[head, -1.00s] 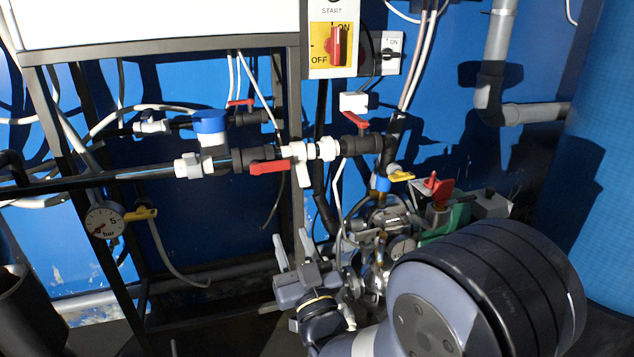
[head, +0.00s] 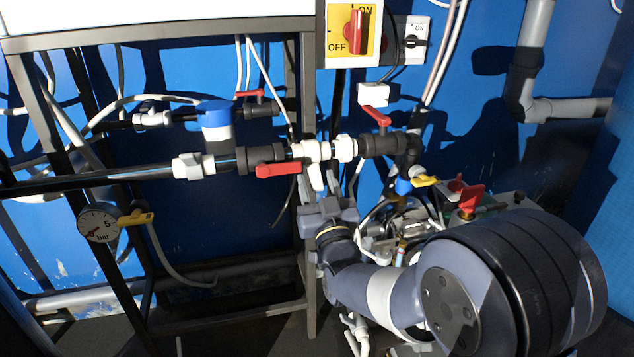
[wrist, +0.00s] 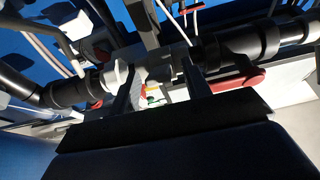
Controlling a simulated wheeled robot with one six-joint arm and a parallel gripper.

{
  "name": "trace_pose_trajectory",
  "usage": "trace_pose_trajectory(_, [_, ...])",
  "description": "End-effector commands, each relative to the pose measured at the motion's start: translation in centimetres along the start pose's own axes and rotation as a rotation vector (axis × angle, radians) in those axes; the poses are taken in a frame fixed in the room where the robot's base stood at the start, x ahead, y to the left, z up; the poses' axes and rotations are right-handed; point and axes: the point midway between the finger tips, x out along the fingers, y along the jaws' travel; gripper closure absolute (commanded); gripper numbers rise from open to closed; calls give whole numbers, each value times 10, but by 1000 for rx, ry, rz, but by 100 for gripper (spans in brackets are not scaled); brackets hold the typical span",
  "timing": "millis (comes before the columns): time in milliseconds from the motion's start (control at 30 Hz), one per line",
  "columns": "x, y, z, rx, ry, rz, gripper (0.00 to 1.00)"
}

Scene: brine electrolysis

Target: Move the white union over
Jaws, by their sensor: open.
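A white union (head: 346,148) sits in the black pipe run in the head view, between a white tee (head: 312,152) and a black valve with a red handle (head: 381,146). A similar white fitting (head: 192,166) sits farther left on the same run. My gripper (head: 328,192) is open and empty just below the tee and union, its fingers pointing up at the pipe. In the wrist view, my gripper (wrist: 156,88) has its dark fingers spread, with the white union (wrist: 117,74) close to the left finger. The fingers partly hide the white fittings; I cannot tell whether they touch.
A second black valve with a red handle (head: 278,169) is left of the tee. A pressure gauge (head: 98,224) hangs at the left. A yellow-handled valve (head: 425,181) and a red knob (head: 467,198) are at the right. A dark frame post (head: 310,270) stands by my gripper.

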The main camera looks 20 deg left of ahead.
Motion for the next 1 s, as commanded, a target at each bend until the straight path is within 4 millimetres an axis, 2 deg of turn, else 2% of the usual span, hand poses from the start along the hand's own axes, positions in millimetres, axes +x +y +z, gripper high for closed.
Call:
trace_pose_trajectory(133, [7, 0, 0, 0, 1, 0, 55])
trace_pose_trajectory(400, [8, 0, 0, 0, 0, 0, 55])
trace_pose_trajectory(900, [8, 0, 0, 0, 0, 0, 95])
trace_pose_trajectory(1000, [8, 0, 0, 0, 0, 0, 100])
